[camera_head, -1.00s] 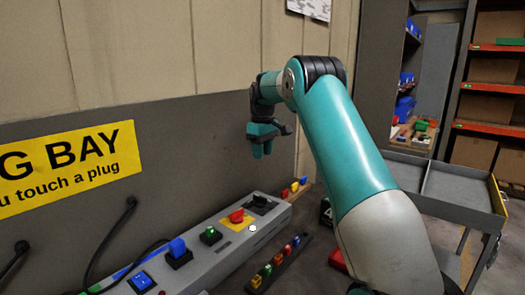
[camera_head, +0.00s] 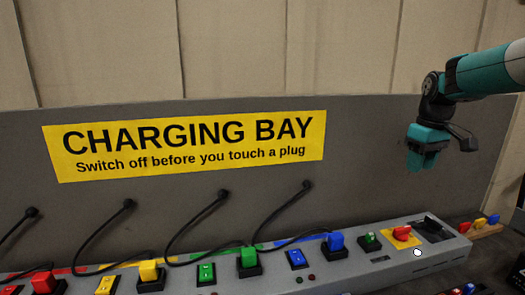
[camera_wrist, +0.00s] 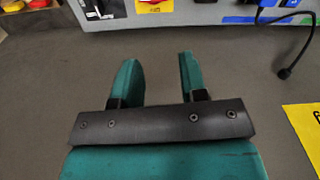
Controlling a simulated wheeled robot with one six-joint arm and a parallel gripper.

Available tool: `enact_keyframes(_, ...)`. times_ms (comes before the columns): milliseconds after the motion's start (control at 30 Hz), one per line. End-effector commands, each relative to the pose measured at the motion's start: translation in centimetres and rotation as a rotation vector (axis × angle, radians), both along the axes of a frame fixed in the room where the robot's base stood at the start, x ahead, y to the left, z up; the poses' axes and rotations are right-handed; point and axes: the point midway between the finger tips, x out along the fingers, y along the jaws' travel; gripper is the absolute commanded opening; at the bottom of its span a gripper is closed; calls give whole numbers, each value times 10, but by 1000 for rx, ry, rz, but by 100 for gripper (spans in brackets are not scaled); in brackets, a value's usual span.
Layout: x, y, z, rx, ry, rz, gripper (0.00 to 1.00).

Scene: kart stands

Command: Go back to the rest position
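My gripper (camera_head: 422,160) hangs at the right in the head view, in front of the grey back panel and above the right end of the charging strip (camera_head: 380,261). In the wrist view its two teal fingers (camera_wrist: 160,80) stand apart with nothing between them, so it is open and empty. The fingers touch no plug or switch. Part of my teal arm shows at the upper right of the head view.
Black cables hang from the panel. A yellow sign (camera_head: 185,145) is behind. Small coloured pieces (camera_head: 480,222) lie at right.

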Motion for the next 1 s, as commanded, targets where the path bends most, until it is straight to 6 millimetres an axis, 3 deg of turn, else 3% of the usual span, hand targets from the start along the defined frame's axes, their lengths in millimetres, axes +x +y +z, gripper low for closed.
enact_keyframes(33,-17,43,9,15,-16,49,39)
enact_keyframes(200,-93,156,15,92,-52,168,39)
enact_keyframes(300,-153,210,11,153,-59,230,39)
enact_keyframes(400,-214,247,2,214,-54,279,39)
enact_keyframes(500,-265,270,-8,266,-44,311,39)
enact_keyframes(633,-307,283,-18,310,-29,333,39)
enact_keyframes(767,-322,286,-22,326,-21,340,39)
enact_keyframes(1000,-323,286,-23,326,-20,339,39)
